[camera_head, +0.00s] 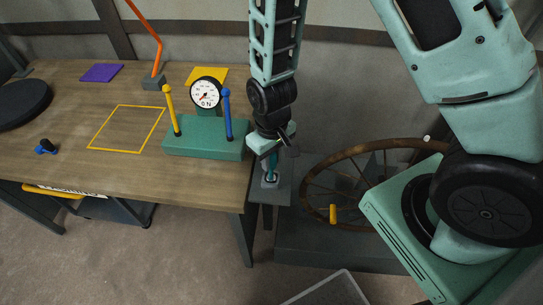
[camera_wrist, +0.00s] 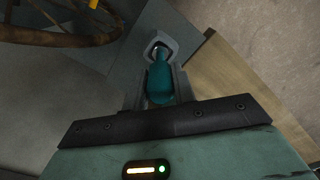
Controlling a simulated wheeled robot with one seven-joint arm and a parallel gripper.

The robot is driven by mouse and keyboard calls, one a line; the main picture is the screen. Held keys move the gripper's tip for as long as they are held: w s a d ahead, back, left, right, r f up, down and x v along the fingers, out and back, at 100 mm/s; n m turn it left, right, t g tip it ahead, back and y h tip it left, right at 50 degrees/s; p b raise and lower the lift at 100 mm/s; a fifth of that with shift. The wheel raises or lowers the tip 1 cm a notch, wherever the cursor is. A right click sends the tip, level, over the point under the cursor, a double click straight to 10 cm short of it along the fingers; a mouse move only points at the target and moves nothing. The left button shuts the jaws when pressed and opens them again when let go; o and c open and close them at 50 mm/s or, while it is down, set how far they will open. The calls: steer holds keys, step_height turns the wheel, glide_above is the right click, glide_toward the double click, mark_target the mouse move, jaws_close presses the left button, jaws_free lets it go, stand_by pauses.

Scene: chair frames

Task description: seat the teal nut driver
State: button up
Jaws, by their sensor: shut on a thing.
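The teal nut driver (camera_wrist: 160,84) is between the two fingers of my gripper (camera_wrist: 158,76) in the wrist view. Its far end points at a grey six-sided collar (camera_wrist: 163,42); I cannot tell whether it sits inside. In the head view my gripper (camera_head: 271,158) points down over a small grey stand (camera_head: 258,190) at the table's right end. A short piece of the teal driver (camera_head: 272,177) shows below the fingers, close to the stand's top. The rest is hidden by my gripper.
A green block (camera_head: 205,148) with a dial gauge (camera_head: 206,92), a yellow rod (camera_head: 171,110) and a blue rod (camera_head: 227,115) stands close left of my gripper. A spoked wheel (camera_head: 318,185) is right of the stand. The wooden table (camera_head: 100,175) has free room at its front.

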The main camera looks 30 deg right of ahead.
steer(key=shift+f, duration=0.25)
steer(key=o, duration=1.1)
steer(key=shift+r, duration=0.2)
step_height(320, 180, up, 17)
steer(key=shift+r+b, duration=0.1)
steer(key=shift+b, duration=0.35)
